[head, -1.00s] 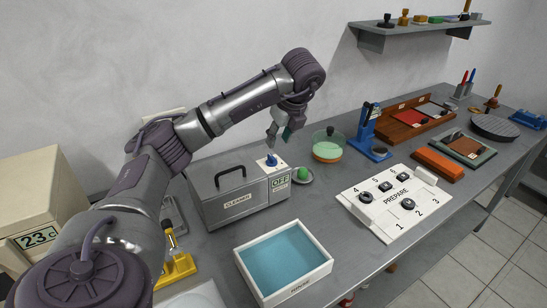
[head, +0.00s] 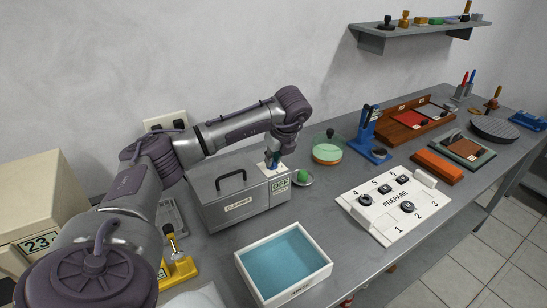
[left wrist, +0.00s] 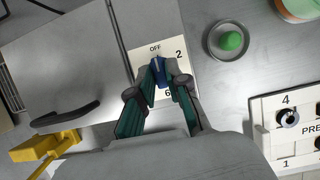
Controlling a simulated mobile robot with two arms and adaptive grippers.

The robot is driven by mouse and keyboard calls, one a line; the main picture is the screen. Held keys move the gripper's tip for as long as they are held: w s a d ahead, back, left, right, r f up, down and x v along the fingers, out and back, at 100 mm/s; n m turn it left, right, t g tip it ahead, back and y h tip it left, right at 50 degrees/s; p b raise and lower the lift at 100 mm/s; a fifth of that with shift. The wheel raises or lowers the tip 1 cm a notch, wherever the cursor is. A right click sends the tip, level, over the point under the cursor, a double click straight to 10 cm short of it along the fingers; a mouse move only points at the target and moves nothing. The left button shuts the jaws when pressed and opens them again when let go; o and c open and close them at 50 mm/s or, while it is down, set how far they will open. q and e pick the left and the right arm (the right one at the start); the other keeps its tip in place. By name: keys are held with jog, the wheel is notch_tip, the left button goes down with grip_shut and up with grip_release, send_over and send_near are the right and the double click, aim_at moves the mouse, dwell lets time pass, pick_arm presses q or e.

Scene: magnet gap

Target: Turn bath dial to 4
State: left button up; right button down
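The bath dial is a blue knob (left wrist: 158,72) on a white plate (left wrist: 172,52) with "OFF", "2" and "6" readable; other marks are hidden by my gripper. Its narrow end points about at OFF. My right gripper is in neither view.
A small dish with a green ball (head: 303,176) stands just right of the bath. A white-rimmed blue tray (head: 326,265) lies in front. A numbered PREPARE board (head: 395,222) is to the right. A yellow clamp-like device (head: 180,270) stands at the left front.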

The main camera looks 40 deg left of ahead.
pick_arm(q)
grip_shut()
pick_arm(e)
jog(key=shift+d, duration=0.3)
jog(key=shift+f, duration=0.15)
